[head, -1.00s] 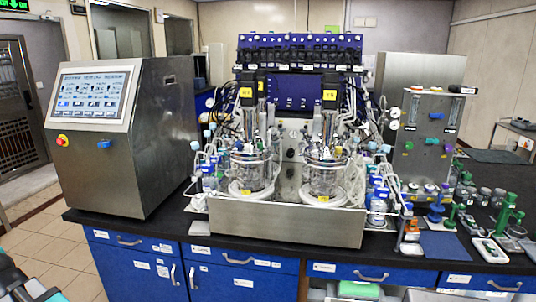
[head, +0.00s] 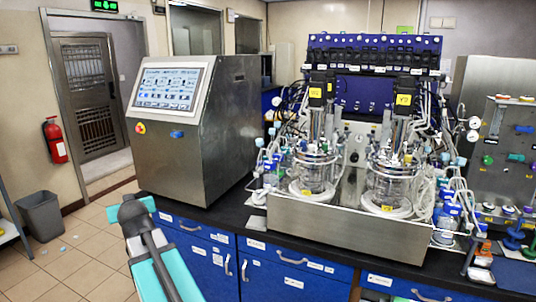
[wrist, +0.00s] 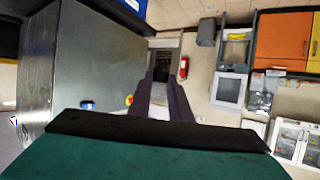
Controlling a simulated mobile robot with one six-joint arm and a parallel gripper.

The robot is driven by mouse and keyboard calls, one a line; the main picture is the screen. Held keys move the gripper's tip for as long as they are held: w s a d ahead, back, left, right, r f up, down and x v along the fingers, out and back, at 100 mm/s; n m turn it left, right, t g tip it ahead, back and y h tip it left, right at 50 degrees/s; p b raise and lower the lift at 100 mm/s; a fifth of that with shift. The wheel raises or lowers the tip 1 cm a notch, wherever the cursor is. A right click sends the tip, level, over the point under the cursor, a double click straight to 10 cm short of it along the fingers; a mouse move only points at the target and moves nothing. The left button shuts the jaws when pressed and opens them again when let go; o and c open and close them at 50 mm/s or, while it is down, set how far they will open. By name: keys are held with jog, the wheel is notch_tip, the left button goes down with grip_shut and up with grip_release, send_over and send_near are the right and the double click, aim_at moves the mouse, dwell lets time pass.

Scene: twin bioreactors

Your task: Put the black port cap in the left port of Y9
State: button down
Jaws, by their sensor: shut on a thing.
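In the wrist view, my gripper (wrist: 162,78) is shut on a small dark thing, which fits the black port cap but hardly stands out from the dark fingers. It points away from the bench, towards a door and wall. In the head view, two glass bioreactors stand side by side in a steel tray: the left bioreactor (head: 315,172) and the right bioreactor (head: 390,183). Each has a yellow label above it; the lettering is too small to read surely. Their ports are hidden among tubes and fittings. My teal and dark arm shows at the lower left, apart from both vessels.
A steel cabinet with a screen (head: 192,130) stands left of the bioreactors. Tubes and small bottles crowd both sides of the steel tray (head: 340,228). A gas panel (head: 510,145) is at the right.

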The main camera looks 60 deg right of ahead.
jog(key=s+d+r+m+g+h, duration=0.3)
jog(key=s+d+m+g+h, duration=0.15)
jog(key=s+d, duration=0.8)
jog(key=s+d+r+m+g+h, duration=0.25)
jog(key=s+d+m+g, duration=0.5)
jog(key=d, duration=0.85)
jog(key=s+d+r+m+g+y, duration=0.1)
jog(key=s+d+r+m+g, duration=0.2)
jog(key=s, duration=0.8)
jog(key=s+d+r+m+g+y, duration=0.1)
jog(key=s+d+r+m+g, duration=0.2)
jog(key=s, duration=0.8)
jog(key=s+d+r+m+g+y, duration=0.1)
jog(key=s+d+r+m+g, duration=0.2)
jog(key=s, duration=0.9)
jog(key=d+r, duration=0.1)
jog(key=d, duration=0.2)
jog(key=shift+d+r, duration=0.25)
